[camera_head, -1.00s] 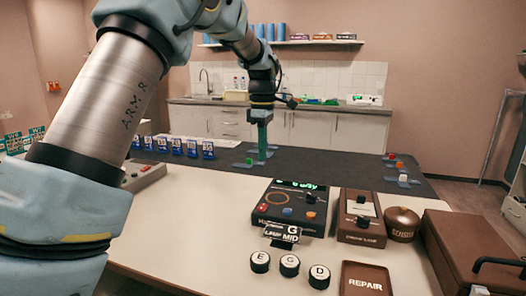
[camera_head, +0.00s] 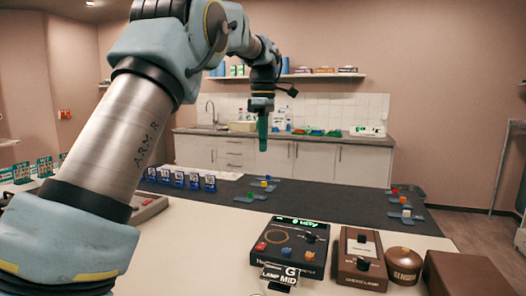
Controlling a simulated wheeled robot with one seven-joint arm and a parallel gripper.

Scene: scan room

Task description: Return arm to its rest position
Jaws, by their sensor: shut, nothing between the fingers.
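My arm reaches from the left side of the head view, up and over the table, and its end hangs down. My gripper (camera_head: 263,146) has green fingers that point down. They are shut with nothing between them. The gripper is in the air above the dark mat (camera_head: 330,203), clear of everything on the table.
On the pale table stand a black control box (camera_head: 290,246), a brown box with knobs (camera_head: 361,257), a round brown pot (camera_head: 403,263) and a brown case (camera_head: 462,275). Several blue cards (camera_head: 180,179) line the mat's left. Small blocks on blue pads (camera_head: 265,184) lie on the mat.

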